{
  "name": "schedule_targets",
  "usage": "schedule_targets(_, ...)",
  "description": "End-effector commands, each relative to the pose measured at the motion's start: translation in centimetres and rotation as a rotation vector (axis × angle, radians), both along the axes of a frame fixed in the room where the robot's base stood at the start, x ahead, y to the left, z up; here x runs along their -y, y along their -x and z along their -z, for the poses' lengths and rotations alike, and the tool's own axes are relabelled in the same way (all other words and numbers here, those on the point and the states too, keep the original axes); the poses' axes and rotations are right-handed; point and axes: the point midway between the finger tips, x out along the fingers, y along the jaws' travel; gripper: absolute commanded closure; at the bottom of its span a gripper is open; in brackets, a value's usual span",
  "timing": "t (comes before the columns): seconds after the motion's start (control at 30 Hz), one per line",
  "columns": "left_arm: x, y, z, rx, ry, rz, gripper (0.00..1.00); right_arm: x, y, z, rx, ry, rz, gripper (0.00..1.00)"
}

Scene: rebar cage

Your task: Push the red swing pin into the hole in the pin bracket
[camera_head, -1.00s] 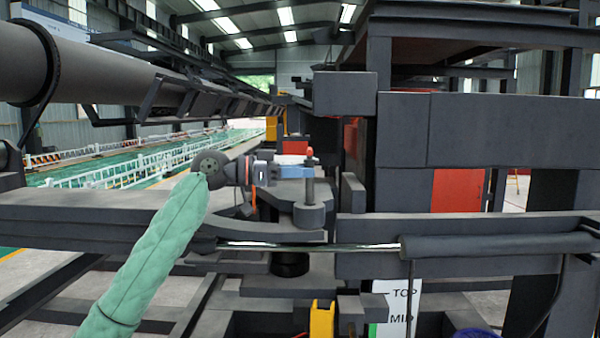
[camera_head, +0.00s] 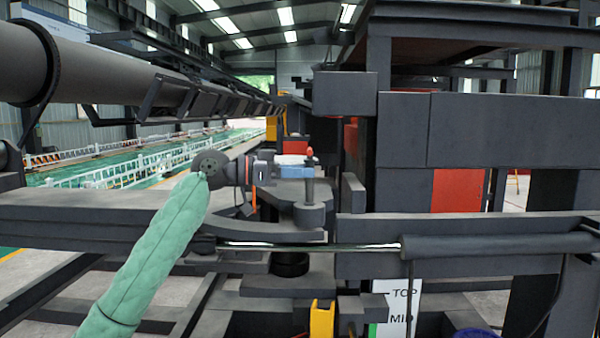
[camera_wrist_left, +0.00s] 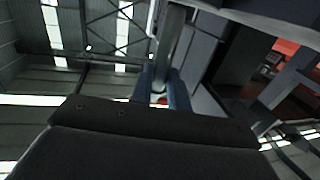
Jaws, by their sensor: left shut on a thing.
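The red swing pin (camera_head: 309,153) shows its red-orange top just above my left gripper (camera_head: 308,172). The gripper's blue fingers are shut on it. A grey upright shaft (camera_head: 310,190) continues below the fingers to the rounded grey pin bracket (camera_head: 309,215). The hole is hidden, so I cannot tell how deep the shaft sits. In the left wrist view the two blue fingers (camera_wrist_left: 161,92) stand beyond the dark gripper body, with a small red bit of the pin (camera_wrist_left: 161,101) between them. My right gripper is not in view.
Dark steel beams (camera_head: 480,130) stand close on the right. A large grey pipe (camera_head: 90,70) crosses the upper left. The air left of the bracket is fairly open.

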Motion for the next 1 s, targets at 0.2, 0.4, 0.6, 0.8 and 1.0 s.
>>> schedule_targets(0.2,0.0,0.0,-0.1,0.001,0.001,0.000,1.00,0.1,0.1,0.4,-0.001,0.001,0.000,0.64)
schedule_targets(0.4,0.0,0.0,-0.1,0.001,0.001,0.000,1.00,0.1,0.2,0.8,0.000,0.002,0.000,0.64)
schedule_targets(0.6,0.0,0.0,-0.1,0.001,0.001,0.000,1.00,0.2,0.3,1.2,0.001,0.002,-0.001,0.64)
schedule_targets(0.8,0.0,0.0,0.1,0.000,0.001,0.000,1.00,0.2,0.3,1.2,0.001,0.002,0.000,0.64)
schedule_targets(1.0,0.0,0.0,0.3,0.001,0.001,0.000,1.00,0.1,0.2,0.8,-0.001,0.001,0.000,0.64)
